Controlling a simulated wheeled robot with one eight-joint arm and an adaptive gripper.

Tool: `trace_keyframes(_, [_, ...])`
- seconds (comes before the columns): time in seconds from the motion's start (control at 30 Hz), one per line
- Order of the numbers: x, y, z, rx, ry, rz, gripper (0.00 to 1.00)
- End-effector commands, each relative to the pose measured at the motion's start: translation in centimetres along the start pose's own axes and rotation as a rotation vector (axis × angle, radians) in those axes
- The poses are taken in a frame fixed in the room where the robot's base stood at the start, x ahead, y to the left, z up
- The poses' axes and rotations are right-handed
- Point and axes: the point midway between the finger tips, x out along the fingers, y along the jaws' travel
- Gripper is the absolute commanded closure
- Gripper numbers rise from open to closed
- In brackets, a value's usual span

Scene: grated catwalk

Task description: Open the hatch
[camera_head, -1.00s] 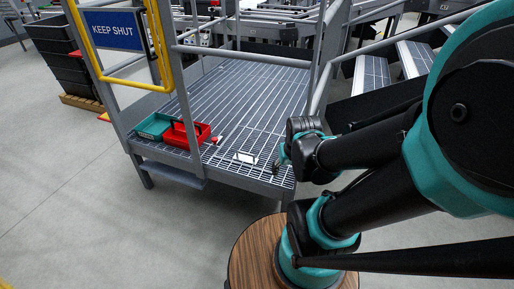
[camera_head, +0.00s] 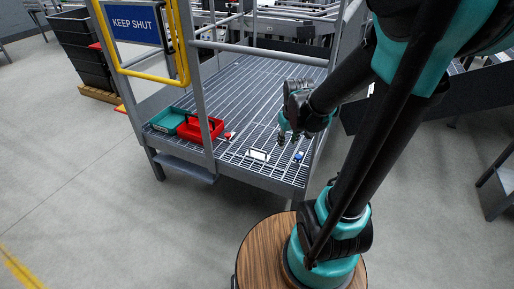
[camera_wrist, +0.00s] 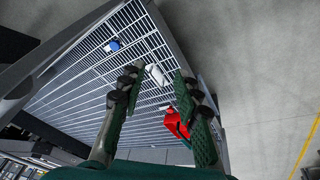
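No part is plainly marked as the hatch. A grated platform (camera_head: 262,88) carries a small white-framed plate (camera_head: 258,155) near its front edge; I cannot tell whether this is the hatch or its label. A white piece also shows between the fingers in the wrist view (camera_wrist: 156,74). A yellow-framed gate (camera_head: 184,62) with a blue "KEEP SHUT" sign (camera_head: 133,24) stands at the platform's left side. My gripper (camera_head: 288,138) is above the platform's front right part. In the wrist view my gripper (camera_wrist: 160,76) has its two fingers apart with nothing held.
A red bin (camera_head: 198,130) and a teal bin (camera_head: 168,120) sit at the platform's front left. A small blue-topped item (camera_head: 299,156) lies right of the plate, and a small red item (camera_head: 229,136) left. Grey rails surround the platform. Floor (camera_head: 70,190) at left is clear.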

Motion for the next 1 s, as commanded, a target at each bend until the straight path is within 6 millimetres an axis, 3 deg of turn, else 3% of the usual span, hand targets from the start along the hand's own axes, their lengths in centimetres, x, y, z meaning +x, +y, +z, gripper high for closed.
trace_keyframes(0.03, [0.6,0.1,-2.1,-0.044,-0.009,-0.001,0.68])
trace_keyframes(0.2, [2.9,0.2,-7.8,-0.193,-0.041,-0.001,0.68])
trace_keyframes(0.6, [11.4,-1.5,-19.0,-0.529,-0.111,-0.009,0.68])
trace_keyframes(0.8, [16.3,-3.0,-22.9,-0.677,-0.143,-0.016,0.68])
trace_keyframes(1.0, [18.9,-3.9,-24.4,-0.752,-0.16,-0.021,0.68])
